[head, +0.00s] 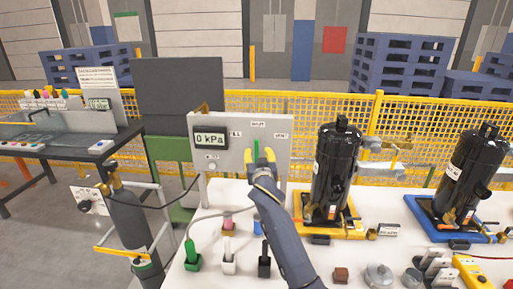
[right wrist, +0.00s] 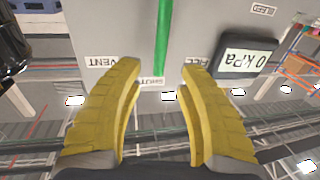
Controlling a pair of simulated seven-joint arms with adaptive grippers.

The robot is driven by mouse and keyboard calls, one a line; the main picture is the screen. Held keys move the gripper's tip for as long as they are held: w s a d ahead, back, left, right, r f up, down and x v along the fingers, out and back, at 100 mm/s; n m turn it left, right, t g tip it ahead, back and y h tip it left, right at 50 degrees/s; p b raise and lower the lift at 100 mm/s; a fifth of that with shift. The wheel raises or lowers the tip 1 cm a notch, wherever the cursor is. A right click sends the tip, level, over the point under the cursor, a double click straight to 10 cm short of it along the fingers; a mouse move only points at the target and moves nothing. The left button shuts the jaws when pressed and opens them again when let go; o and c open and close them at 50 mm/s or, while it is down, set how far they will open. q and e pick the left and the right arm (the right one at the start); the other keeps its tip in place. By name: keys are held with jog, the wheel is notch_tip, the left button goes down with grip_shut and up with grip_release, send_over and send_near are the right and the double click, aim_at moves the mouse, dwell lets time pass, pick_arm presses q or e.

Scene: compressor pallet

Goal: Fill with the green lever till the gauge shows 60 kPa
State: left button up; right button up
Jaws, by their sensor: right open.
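The grey panel (head: 228,178) carries a gauge (head: 210,138) that reads 0 kPa. The gauge also shows upside down in the right wrist view (right wrist: 248,58). The green lever (head: 257,146) stands upright on the panel, in line with the SHUT label, with FILL to its left and VENT to its right. My right gripper (head: 260,156) is at the panel with its yellow fingers open. In the right wrist view the lever (right wrist: 162,38) lies between the fingers (right wrist: 160,72), with a gap on both sides. My left gripper is not in view.
Two black compressors stand on the white table, one on a yellow base (head: 333,178) and one on a blue base (head: 463,180). Small connectors and blocks lie on the table's front. A gas cylinder (head: 130,218) stands left of the panel. A yellow mesh fence (head: 305,125) runs behind.

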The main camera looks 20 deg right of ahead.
aim_at(257, 147)
jog(key=shift+w+d, duration=0.2)
jog(key=shift+w, duration=0.85)
jog(key=shift+w+d, duration=0.2)
jog(key=shift+w, duration=0.9)
jog(key=shift+w+d, duration=0.2)
jog(key=shift+w, duration=0.85)
grip_shut()
